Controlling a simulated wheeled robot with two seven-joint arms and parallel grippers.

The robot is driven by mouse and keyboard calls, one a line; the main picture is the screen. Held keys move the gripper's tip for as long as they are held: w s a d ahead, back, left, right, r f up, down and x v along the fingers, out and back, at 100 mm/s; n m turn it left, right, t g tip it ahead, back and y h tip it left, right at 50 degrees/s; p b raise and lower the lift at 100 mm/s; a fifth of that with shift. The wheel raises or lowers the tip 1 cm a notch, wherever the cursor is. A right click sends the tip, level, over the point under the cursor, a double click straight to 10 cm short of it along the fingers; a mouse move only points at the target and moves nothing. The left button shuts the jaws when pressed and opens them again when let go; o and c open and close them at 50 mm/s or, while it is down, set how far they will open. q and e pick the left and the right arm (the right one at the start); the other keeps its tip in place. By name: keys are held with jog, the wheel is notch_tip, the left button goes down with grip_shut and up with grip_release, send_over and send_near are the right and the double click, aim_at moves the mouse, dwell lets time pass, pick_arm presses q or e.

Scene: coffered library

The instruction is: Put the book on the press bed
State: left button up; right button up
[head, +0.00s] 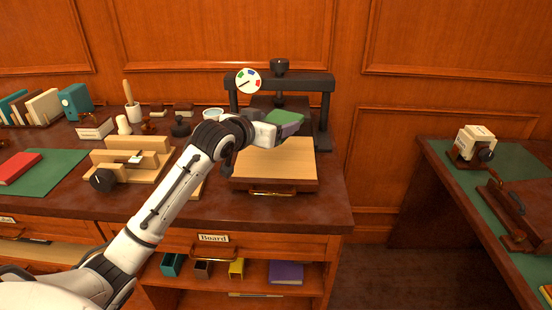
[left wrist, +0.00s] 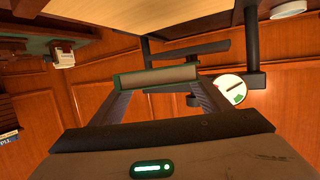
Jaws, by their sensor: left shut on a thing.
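The book (head: 284,117) has a green cover. In the left wrist view the book (left wrist: 155,77) shows its pale page edge between green cover edges. My left gripper (head: 270,125) is shut on the book, in the air over the back part of the press bed. The press bed (head: 270,167) is a pale wooden board with a darker front and a brass handle, standing out in front of the black press frame (head: 326,105). It also shows at the top of the left wrist view (left wrist: 185,18). The bed's visible top is bare. My right gripper is out of view.
A round dial (head: 248,80) sits on the press frame. Wooden blocks (head: 130,160), a white bowl (head: 213,114) and small tools stand left of the bed. A red book (head: 18,167) lies on a green mat. A second table (head: 470,200) stands at right, across a gap.

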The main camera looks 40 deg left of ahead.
aim_at(273, 159)
pick_arm(q)
jog(key=shift+w+a+r, duration=0.25)
jog(key=shift+w+a, duration=0.05)
jog(key=shift+a, duration=0.05)
jog(key=shift+n+y, duration=0.3)
notch_tip(273, 159, down, 10)
jog(key=shift+a+r+b, duration=0.15)
jog(key=shift+r+b, duration=0.05)
jog(key=shift+b, duration=0.3)
jog(key=o, duration=1.1)
jog(key=v, duration=1.2)
jog(key=shift+r+p, duration=0.15)
jog(key=shift+p, duration=0.2)
